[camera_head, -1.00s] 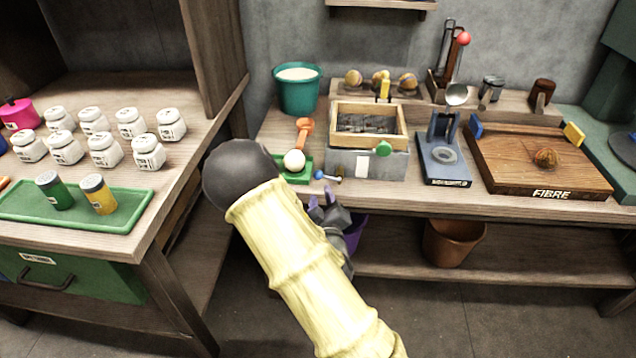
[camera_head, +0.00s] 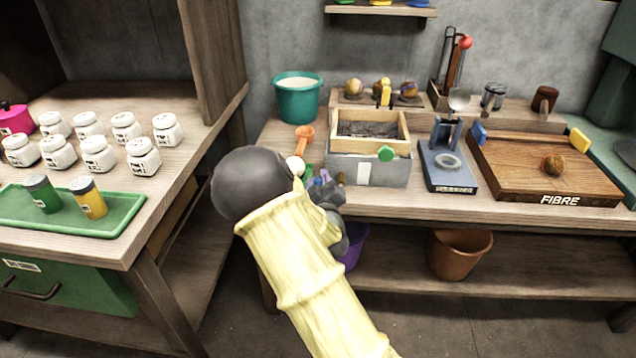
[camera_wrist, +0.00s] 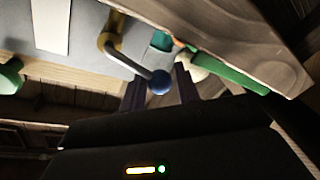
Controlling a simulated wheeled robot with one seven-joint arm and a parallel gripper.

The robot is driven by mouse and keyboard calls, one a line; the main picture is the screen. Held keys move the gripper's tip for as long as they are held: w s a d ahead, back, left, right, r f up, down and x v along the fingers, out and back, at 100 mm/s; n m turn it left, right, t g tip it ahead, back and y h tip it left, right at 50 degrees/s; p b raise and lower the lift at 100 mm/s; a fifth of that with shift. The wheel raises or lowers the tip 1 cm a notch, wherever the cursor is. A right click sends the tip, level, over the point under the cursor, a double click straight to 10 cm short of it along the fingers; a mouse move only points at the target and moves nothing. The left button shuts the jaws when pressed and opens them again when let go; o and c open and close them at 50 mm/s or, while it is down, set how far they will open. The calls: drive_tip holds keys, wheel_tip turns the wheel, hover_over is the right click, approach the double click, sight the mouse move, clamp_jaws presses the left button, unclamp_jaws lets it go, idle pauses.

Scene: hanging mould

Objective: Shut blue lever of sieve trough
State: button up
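The sieve trough (camera_head: 366,172) is a grey box with a white label and a wooden-framed sieve (camera_head: 395,146) on top, on the bench. Its lever shows in the wrist view as a brass pivot (camera_wrist: 110,41), a bent grey rod and a blue ball (camera_wrist: 159,82) at the end. My gripper (camera_head: 325,188) is at the trough's lower left front and hides most of the lever in the head view. In the wrist view my gripper (camera_wrist: 160,92) is open, with the blue ball between or just in front of its dark fingers. Contact cannot be told.
A green knob (camera_head: 386,153) sits on the trough's front. An orange scoop (camera_head: 304,137) and a pale ball (camera_head: 295,166) are left of the trough, close to my arm. A teal bucket (camera_head: 298,100) stands behind. A blue stand (camera_head: 447,170) is to the right.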

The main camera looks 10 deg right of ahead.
drive_tip(key=shift+w, duration=0.25)
drive_tip(key=shift+c, duration=0.2)
clamp_jaws()
drive_tip(key=shift+w+a, duration=0.1)
